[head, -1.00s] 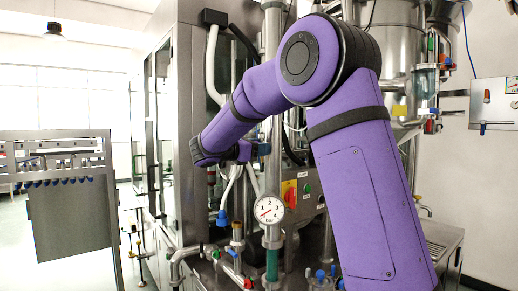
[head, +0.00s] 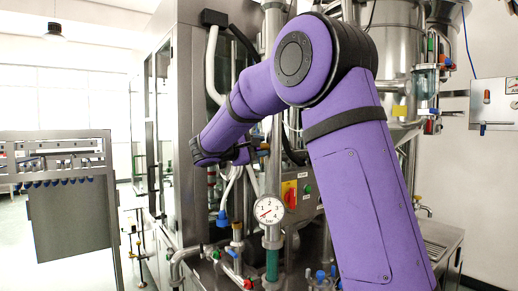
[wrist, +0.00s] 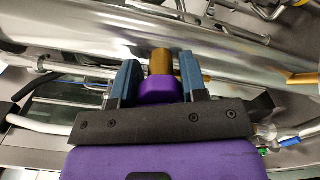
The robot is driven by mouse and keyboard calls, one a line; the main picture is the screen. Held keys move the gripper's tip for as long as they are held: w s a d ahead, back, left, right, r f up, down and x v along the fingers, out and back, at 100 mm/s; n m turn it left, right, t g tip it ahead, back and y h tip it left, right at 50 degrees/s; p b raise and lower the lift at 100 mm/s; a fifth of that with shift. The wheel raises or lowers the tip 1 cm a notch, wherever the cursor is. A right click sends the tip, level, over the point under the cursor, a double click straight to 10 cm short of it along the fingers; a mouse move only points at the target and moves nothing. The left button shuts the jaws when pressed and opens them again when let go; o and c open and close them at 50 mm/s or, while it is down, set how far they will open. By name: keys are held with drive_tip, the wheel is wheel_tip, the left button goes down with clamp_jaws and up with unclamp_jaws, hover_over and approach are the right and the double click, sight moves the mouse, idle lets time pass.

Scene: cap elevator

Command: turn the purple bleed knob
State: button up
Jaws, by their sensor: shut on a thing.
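The purple bleed knob (wrist: 157,91) shows in the wrist view between my two blue fingers, with a brass stem (wrist: 160,62) leading from it to a large steel pipe. My gripper (wrist: 159,73) is shut on the knob, one finger on each side. In the head view my gripper (head: 246,153) is small and dark at the end of my arm, beside the vertical steel pipe.
A pressure gauge (head: 269,209) sits on the pipe below my gripper. A red and yellow switch (head: 289,194) is on the panel to the right. Several valves and hoses crowd the lower area. A steel rack (head: 65,165) stands at the left.

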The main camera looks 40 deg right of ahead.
drive_tip(key=m, duration=0.4)
drive_tip(key=shift+f, duration=0.3)
drive_tip(key=shift+m, duration=2.8)
drive_tip(key=o, duration=0.9)
drive_tip(key=shift+r, duration=0.15)
drive_tip(key=shift+a, duration=0.1)
drive_tip(key=a, duration=1)
drive_tip(key=shift+s+a, duration=0.2)
drive_tip(key=shift+a, duration=0.15)
